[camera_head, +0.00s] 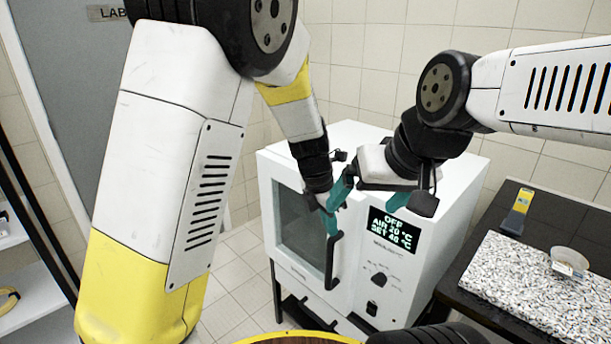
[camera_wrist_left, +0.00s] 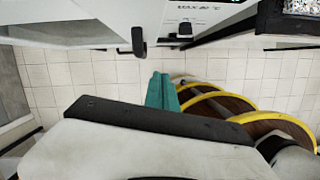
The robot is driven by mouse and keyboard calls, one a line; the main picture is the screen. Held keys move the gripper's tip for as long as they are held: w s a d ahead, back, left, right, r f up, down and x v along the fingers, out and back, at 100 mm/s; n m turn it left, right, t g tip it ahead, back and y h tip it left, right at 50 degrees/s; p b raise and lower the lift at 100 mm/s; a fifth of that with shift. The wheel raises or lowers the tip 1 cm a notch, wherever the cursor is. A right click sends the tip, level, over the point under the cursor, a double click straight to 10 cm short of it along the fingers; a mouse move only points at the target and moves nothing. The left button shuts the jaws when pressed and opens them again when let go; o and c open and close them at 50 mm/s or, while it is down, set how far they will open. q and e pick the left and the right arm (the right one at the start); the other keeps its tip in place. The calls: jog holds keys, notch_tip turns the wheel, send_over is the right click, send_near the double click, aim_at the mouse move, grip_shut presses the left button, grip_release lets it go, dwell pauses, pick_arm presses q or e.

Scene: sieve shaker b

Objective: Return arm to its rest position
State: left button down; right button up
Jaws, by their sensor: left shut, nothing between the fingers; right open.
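My left gripper (camera_head: 331,222) is in front of the white oven (camera_head: 440,185), close to the upper end of its dark door handle (camera_head: 333,264). Its teal fingers are together with nothing between them; they also show shut in the left wrist view (camera_wrist_left: 161,92). There the handle (camera_wrist_left: 138,42) is just beyond the fingertips, and I cannot tell whether they touch. My right gripper (camera_head: 385,192) is open and empty at the oven's upper front edge, above the display.
The oven door (camera_head: 300,222) looks closed; the display (camera_head: 394,229) reads OFF. At right, a dark table (camera_head: 480,225) bears a speckled slab (camera_head: 530,285), a small round dish (camera_head: 569,262) and a yellow-grey tool (camera_head: 518,211). A shelf (camera_head: 35,290) stands at left. Tiled floor lies below.

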pick_arm(q)
jog(key=s+a+r+m+t, duration=0.1)
jog(key=s+a+r+m, duration=0.4)
jog(key=a+m, duration=0.3)
jog(key=s+a+r+m+t, duration=0.2)
jog(key=s+a+r+m, duration=0.3)
jog(key=a+m, duration=0.3)
jog(key=s+a+r+m+t, duration=0.2)
jog(key=s+a+r+m, duration=0.3)
jog(key=a+r+m, duration=0.2)
jog(key=shift+s+a+m+y, duration=0.3)
jog(key=shift+s+a+m, duration=0.1)
jog(key=shift+a, duration=1)
